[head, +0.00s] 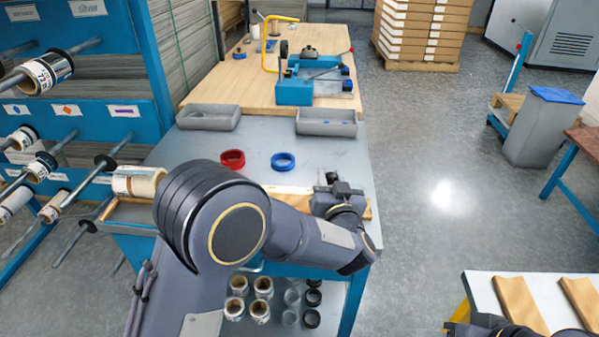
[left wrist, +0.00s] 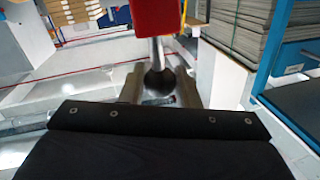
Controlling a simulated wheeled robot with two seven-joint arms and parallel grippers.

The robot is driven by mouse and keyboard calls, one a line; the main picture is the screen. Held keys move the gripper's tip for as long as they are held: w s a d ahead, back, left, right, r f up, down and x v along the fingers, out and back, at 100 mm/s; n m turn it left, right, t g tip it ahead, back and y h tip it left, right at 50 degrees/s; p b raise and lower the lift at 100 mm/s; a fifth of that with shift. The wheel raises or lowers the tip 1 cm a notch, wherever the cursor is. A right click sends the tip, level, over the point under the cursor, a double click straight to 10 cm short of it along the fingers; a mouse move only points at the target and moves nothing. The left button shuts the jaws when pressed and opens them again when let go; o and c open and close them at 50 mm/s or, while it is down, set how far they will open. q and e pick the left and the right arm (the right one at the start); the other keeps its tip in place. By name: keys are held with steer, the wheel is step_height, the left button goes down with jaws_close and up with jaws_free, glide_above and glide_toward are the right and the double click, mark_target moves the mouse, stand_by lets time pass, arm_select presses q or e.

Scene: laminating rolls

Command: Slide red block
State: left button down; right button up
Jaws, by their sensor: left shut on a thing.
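The red block (left wrist: 155,15) shows at the top of the left wrist view, cut off by the frame. A metal stem with a dark round knob (left wrist: 160,82) comes from it towards my left gripper (left wrist: 160,92). The two fingers stand on either side of the knob and are shut on it. In the head view my left gripper (head: 328,180) is at the right part of the grey bench (head: 255,140), over a pale strip (head: 290,189). I cannot make out the red block there. Dark parts of my right arm show at the lower right edge; its fingers are unclear.
A red ring (head: 232,159) and a blue ring (head: 283,162) lie on the bench behind my left arm. Two grey trays (head: 208,117) (head: 327,122) stand behind them. A roll rack (head: 75,100) is at left. Open floor (head: 440,190) lies to the right.

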arm_select(q)
steer(key=shift+s+d, duration=0.1)
steer(key=shift+d, duration=1.55)
steer(key=c, duration=1.1)
jaws_free()
steer(key=s, duration=0.5)
steer(key=s+d, duration=0.1)
steer(key=s, duration=0.1)
steer(key=shift+s+d, duration=0.1)
steer(key=shift+s, duration=0.25)
